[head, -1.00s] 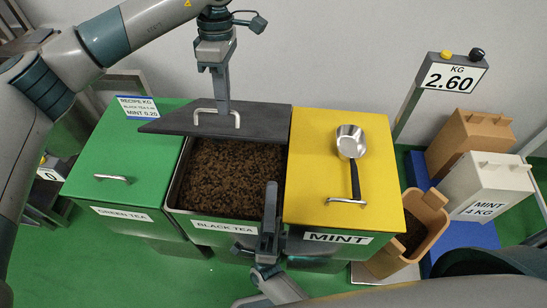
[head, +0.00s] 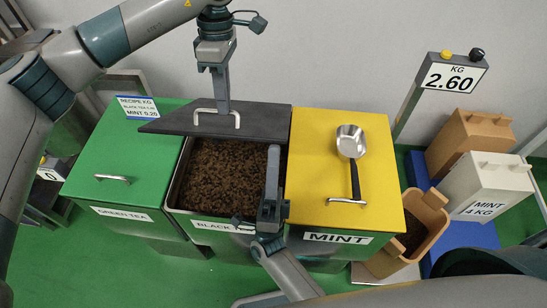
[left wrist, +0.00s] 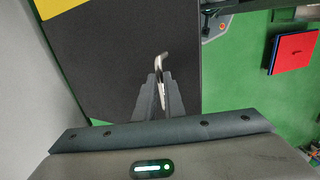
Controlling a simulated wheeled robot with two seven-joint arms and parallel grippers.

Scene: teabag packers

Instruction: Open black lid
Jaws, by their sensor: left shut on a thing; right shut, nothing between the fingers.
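The black lid (head: 262,121) is lifted off the front of the black tea bin and rests at the back, over the rear of the bin and part of the green lid. The bin (head: 203,225) is open, with dark loose tea (head: 225,172) inside. My left gripper (head: 218,111) is shut on the metal handle (head: 236,118) of the black lid. In the left wrist view the fingers close on the handle (left wrist: 160,75) with the dark lid (left wrist: 100,50) beneath. My right gripper (head: 272,160) is shut and empty, pointing up at the front right of the open bin.
The green tea bin lid (head: 125,160) is shut on the left. The yellow mint lid (head: 320,150) is shut on the right, with a metal scoop (head: 351,142) on it. Further right stand a scale display (head: 452,75), a tan container (head: 430,225) and a white mint box (head: 485,185).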

